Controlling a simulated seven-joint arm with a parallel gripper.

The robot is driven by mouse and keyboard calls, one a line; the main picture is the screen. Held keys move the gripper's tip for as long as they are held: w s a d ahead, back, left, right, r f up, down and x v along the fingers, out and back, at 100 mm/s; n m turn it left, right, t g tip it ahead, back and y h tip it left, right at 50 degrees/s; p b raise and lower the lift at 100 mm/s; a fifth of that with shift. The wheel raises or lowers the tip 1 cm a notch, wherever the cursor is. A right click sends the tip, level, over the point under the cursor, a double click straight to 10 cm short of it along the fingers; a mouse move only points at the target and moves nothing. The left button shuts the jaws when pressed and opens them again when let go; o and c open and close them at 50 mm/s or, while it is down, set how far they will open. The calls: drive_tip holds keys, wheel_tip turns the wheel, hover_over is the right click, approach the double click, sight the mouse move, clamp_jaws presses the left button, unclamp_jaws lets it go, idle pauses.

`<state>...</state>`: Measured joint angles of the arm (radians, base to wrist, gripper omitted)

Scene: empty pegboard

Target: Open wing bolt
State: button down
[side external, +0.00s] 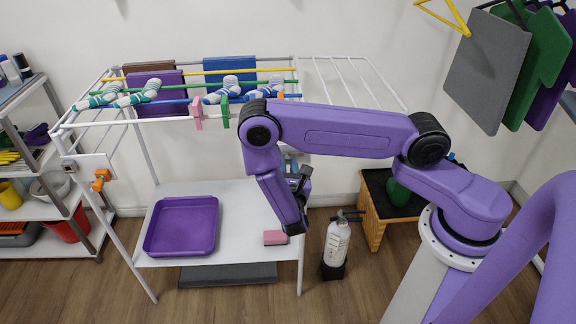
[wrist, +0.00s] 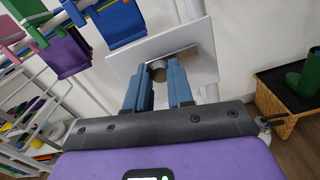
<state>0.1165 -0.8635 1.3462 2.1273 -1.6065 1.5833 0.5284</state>
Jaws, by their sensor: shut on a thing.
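In the wrist view, the two blue fingers of my gripper (wrist: 160,78) are shut on a grey, round-ended wing bolt (wrist: 158,71). The bolt is in front of a tilted white plate (wrist: 196,42); a darker strip shows beside it, and the fingers hide part of it. In the side view, my gripper (side external: 291,166) is at the right front of the white drying rack, mostly hidden behind my purple arm. An orange, knob-like wing piece (side external: 101,180) is on another white plate (side external: 92,166) at the rack's left, apart from my gripper.
The rack (side external: 142,158) carries socks, cloths and clothespins. Its lower shelf (side external: 247,204) holds a purple tray (side external: 181,226) and a pink sponge (side external: 275,238). A fire extinguisher (side external: 336,243) and a wooden stool (side external: 373,229) stand to the right. Shelving (side external: 75,213) is at the left.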

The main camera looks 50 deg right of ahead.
drive_tip(key=shift+w+a, duration=0.9)
drive_tip(key=shift+a, duration=0.05)
drive_tip(key=c, duration=1)
unclamp_jaws()
drive_tip(key=shift+o, duration=0.2)
drive_tip(key=v, duration=1.7)
drive_tip(key=shift+s, duration=0.2)
drive_tip(key=shift+a+r, duration=0.15)
drive_tip(key=shift+r, duration=0.05)
